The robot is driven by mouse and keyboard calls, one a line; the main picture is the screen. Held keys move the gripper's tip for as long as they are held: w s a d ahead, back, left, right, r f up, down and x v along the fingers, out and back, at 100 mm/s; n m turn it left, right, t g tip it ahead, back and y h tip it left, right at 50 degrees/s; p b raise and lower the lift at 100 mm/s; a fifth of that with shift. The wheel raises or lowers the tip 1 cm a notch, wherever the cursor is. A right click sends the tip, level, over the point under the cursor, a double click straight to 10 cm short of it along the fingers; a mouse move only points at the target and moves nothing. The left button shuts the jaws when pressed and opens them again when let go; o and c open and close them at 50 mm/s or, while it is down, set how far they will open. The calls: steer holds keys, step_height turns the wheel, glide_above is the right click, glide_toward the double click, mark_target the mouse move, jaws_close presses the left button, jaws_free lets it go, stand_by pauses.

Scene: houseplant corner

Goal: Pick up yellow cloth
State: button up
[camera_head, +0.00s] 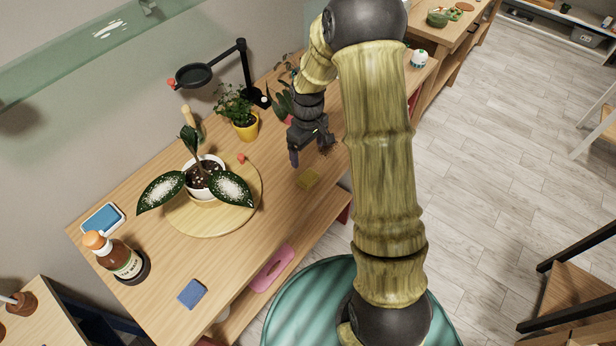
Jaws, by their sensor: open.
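My arm covers the table's right part.
A potted plant (203,178) stands on a round board (223,223) at left. A yellow pot (245,127) and a black lamp (241,70) stand behind. A bottle (117,256) and blue cloth (191,293) are near the front left.

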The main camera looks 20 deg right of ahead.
steer(key=p, duration=0.2)
glide_above(308, 176)
step_height(308, 176, down, 7)
steer(key=shift+f, duration=0.1)
steer(key=shift+s+f+p, duration=0.1)
steer(key=shift+f+p, duration=0.3)
steer(key=shift+f, duration=0.25)
steer(key=shift+f+p, duration=0.7)
steer(key=shift+f, duration=1.3)
steer(key=c, duration=1)
